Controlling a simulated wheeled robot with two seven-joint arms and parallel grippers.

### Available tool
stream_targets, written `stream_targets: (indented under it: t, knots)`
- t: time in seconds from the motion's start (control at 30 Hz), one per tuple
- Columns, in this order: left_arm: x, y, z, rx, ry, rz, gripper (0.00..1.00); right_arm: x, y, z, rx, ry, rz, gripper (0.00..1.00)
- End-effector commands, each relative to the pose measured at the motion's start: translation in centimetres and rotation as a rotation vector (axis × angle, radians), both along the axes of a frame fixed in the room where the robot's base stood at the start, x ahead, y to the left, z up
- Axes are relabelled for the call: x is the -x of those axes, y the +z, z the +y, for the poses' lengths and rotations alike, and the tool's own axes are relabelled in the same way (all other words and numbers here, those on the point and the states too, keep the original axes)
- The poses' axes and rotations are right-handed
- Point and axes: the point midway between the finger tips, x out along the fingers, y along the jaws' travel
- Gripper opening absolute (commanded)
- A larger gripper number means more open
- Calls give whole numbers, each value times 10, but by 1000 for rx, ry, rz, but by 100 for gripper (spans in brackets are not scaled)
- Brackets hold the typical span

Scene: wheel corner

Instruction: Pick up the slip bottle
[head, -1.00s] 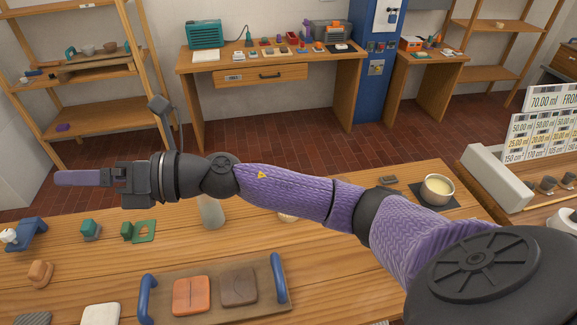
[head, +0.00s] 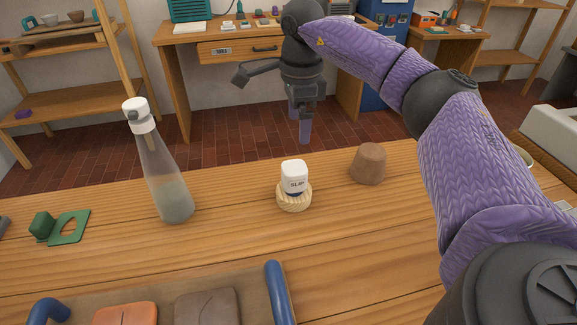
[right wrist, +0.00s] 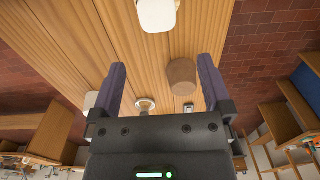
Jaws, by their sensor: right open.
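The slip bottle (head: 294,178) is small and white, with dark lettering on its front. My right gripper (head: 299,122) hangs fingers down above and beyond the bottle, near the table's far edge. It is open, empty and apart from the bottle. In the right wrist view, its spread fingers (right wrist: 163,88) frame bare wood and a brown lump. A white shape (right wrist: 157,14) at that view's top edge looks like the bottle, partly cut off. My left gripper is not in view.
A tall clear bottle (head: 168,185) with a white cap stands left of the slip bottle. A brown lump (head: 368,164) stands to its right. A blue-handled tray (head: 262,290) lies in front. Bare wood lies between them.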

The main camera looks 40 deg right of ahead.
Motion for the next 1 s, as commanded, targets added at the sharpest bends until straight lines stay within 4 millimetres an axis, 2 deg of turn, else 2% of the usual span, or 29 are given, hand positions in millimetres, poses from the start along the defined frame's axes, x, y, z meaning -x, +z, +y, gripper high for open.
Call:
stream_targets:
  t: [0.03, 0.27, 0.4, 0.57, 0.7, 0.77, 0.93, 0.97, 1.0]
  knots:
    - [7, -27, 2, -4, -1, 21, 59, -2, -33, 0, 0, 0, 15, 100]
    - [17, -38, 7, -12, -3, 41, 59, -3, -53, 0, 0, 0, 19, 100]
    - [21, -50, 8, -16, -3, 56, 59, -2, -81, 1, 0, 0, 21, 100]
    - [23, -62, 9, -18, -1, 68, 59, -2, -106, 4, 0, 1, 19, 100]
    - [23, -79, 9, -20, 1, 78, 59, 0, -135, 8, -1, -1, 21, 100]
    - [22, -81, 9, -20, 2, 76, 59, 0, -141, 8, -2, -1, 20, 100]
    - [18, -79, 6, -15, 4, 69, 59, 0, -138, 8, -2, 0, 16, 100]
    - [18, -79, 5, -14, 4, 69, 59, 0, -138, 8, -2, 0, 16, 96]
    - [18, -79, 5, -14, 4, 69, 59, 0, -138, 8, -2, 0, 16, 87]
